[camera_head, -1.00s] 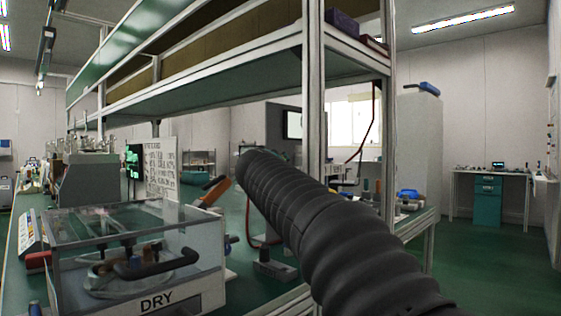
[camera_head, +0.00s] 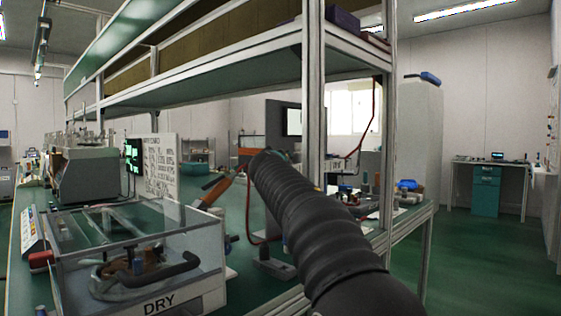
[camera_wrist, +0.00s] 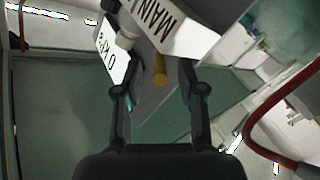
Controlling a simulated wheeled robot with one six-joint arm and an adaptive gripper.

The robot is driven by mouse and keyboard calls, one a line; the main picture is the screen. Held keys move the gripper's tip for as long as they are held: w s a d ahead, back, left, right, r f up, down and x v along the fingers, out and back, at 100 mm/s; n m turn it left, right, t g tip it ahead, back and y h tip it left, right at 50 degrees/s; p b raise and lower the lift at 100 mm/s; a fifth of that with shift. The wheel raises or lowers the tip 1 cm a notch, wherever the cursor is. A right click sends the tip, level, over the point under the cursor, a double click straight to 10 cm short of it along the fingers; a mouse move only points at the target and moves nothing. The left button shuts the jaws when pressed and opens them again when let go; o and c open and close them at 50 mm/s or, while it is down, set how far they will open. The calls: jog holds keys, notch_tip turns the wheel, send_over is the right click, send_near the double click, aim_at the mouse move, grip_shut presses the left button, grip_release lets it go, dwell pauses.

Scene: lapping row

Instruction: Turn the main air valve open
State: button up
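In the wrist view my gripper (camera_wrist: 159,88) is open, with its two dark fingers apart. Beyond and between the fingers is a grey block with a short brass-yellow piece (camera_wrist: 159,68), which appears to be part of the main air valve. I cannot tell whether the fingers touch it. A white plate starting "MAIN" (camera_wrist: 172,22) is at the top, and a second lettered plate (camera_wrist: 112,58) is at its left. The valve's open or shut state is not clear. In the head view my dark ribbed arm hides the gripper.
A clear box marked DRY (camera_head: 160,302) stands on the green bench at front left. A red hose (camera_head: 248,208) hangs beside my arm and shows in the wrist view (camera_wrist: 262,142). A shelf post (camera_head: 313,95) stands close behind my arm. The floor at right is clear.

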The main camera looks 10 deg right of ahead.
grip_shut()
jog(key=shift+a, duration=0.15)
jog(key=m+g+h+p, duration=0.1)
jog(key=m+h, duration=0.1)
jog(key=w+a+m+g+h+p, duration=0.1)
jog(key=m+g+h+p, duration=0.1)
jog(key=h, duration=0.1)
jog(key=a+m+g+h+p, duration=0.1)
jog(key=g+h, duration=0.1)
jog(key=shift+w+a+r+m+h+p, duration=0.15)
jog(key=shift+w+a+m+h+p, duration=0.15)
jog(key=shift+w+m, duration=0.1)
jog(key=shift+o, duration=0.4)
grip_release()
